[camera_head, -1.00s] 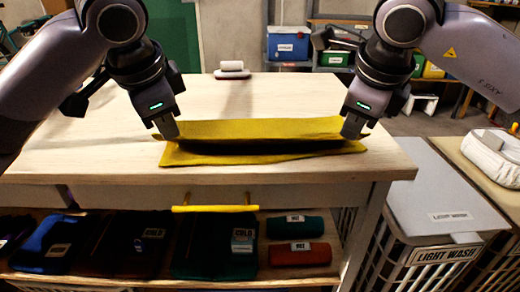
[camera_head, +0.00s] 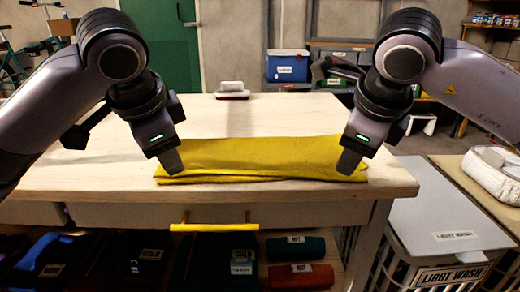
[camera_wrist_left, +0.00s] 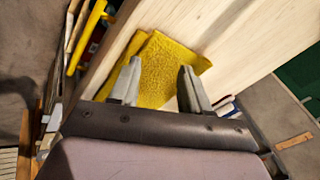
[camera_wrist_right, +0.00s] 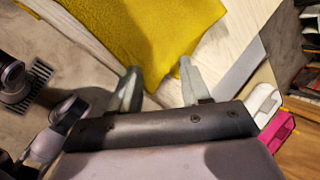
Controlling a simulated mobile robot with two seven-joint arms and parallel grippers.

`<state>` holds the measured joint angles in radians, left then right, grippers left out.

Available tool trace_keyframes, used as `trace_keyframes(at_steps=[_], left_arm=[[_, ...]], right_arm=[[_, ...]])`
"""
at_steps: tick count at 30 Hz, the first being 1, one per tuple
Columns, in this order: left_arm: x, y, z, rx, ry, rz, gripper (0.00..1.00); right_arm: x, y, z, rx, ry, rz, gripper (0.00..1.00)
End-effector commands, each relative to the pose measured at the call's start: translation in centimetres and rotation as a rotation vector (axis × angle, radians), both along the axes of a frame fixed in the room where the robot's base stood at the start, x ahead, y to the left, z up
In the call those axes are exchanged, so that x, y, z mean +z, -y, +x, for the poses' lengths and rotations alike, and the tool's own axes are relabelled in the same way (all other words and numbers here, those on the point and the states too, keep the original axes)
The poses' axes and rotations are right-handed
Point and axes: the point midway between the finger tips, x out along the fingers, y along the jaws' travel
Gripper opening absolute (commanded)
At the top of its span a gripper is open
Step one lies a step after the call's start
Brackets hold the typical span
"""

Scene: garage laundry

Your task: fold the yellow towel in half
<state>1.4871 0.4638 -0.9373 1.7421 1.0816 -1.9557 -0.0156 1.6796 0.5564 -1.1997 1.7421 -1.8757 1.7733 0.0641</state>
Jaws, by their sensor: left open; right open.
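The yellow towel (camera_head: 265,157) lies on the wooden table in a wide, shallow strip, with its layers lying together along the front edge. My left gripper (camera_head: 173,163) is at the towel's left end, and my right gripper (camera_head: 348,162) is at its right end. In the left wrist view the open fingers (camera_wrist_left: 160,86) straddle a corner of the towel (camera_wrist_left: 160,68). In the right wrist view the open fingers (camera_wrist_right: 160,88) are at the towel's edge (camera_wrist_right: 150,30). Neither gripper holds the towel.
The wooden table (camera_head: 90,180) is clear to the left of the towel. A small white and dark block (camera_head: 232,90) stands at the back. A yellow drawer handle (camera_head: 214,227) is on the front. A light wash hamper (camera_head: 440,215) stands at the right.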

Motion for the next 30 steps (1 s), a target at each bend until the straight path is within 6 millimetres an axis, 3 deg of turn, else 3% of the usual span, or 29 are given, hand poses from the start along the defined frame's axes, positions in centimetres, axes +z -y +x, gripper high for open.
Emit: trace_keyframes(at_steps=[4, 8, 21, 30], left_arm=[[0.7, 0.1, -0.2, -0.002, 0.002, -0.002, 0.47], [2.7, 0.0, -1.0, -0.002, 0.005, -0.001, 0.47], [8.1, 0.0, -5.2, 0.000, 0.004, 0.000, 0.47], [9.0, 0.0, -6.1, 0.000, -0.001, 0.000, 0.47]], right_arm=[[0.7, -0.1, -0.2, 0.002, 0.002, 0.001, 0.47], [2.6, -0.1, -1.0, 0.001, 0.004, 0.002, 0.47], [8.1, -0.1, -5.2, 0.002, 0.002, 0.001, 0.47], [9.0, 0.0, -6.1, 0.001, -0.001, 0.000, 0.47]])
